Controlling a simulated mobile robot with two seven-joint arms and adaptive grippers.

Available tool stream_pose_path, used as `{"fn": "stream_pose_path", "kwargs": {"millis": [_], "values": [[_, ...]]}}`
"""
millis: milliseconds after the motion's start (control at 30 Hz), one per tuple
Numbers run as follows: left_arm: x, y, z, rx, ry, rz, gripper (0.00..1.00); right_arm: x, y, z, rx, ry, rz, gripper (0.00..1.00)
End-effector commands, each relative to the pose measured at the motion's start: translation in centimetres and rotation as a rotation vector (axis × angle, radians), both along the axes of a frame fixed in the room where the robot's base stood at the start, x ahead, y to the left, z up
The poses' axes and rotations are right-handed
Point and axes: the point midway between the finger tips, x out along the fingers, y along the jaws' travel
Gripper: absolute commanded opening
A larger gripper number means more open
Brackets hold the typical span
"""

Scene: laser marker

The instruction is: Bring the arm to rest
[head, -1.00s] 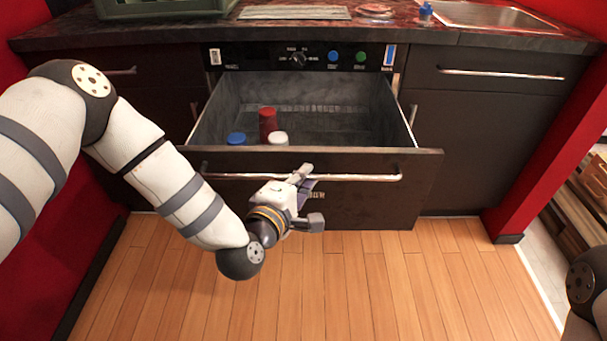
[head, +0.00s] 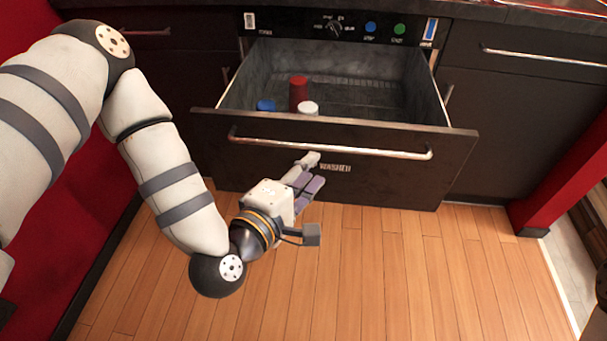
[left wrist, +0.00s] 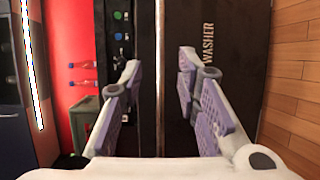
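My left arm reaches in from the left in the head view. Its gripper (head: 308,173) is in front of the pulled-out dark drawer (head: 385,178), just below the silver handle (head: 330,146). In the left wrist view the fingers (left wrist: 160,85) stand apart with nothing gripped. The handle bar (left wrist: 160,75) runs vertically through the gap between them in that view; the wrist view does not settle how far off it is. My right gripper is not in view.
The drawer, marked WASHER, holds a red item (head: 298,92), a blue-topped one (head: 265,105) and a white-topped one (head: 308,107). A control panel (head: 335,28) is above. Open wooden floor (head: 370,270) lies in front. A red wall (head: 95,200) stands at left.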

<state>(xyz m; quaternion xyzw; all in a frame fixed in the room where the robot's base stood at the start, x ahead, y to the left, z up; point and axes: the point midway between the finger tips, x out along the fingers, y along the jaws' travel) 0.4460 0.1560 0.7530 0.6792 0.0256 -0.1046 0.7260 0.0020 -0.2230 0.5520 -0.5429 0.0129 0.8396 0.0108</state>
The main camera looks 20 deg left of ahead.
Motion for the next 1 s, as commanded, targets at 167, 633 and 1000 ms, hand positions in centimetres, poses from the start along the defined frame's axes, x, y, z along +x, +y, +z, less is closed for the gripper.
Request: {"fn": "stream_pose_path", "kwargs": {"millis": [167,633,1000], "values": [[-2.1,0.3,0.4,0.000,0.000,0.000,0.30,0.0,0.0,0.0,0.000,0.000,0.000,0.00],[-2.4,0.1,0.2,0.013,0.011,-0.010,0.30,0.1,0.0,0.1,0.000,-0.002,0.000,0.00],[-25.3,-0.1,-13.7,0.805,0.781,-0.881,0.30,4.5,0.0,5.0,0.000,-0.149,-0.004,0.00]]}}
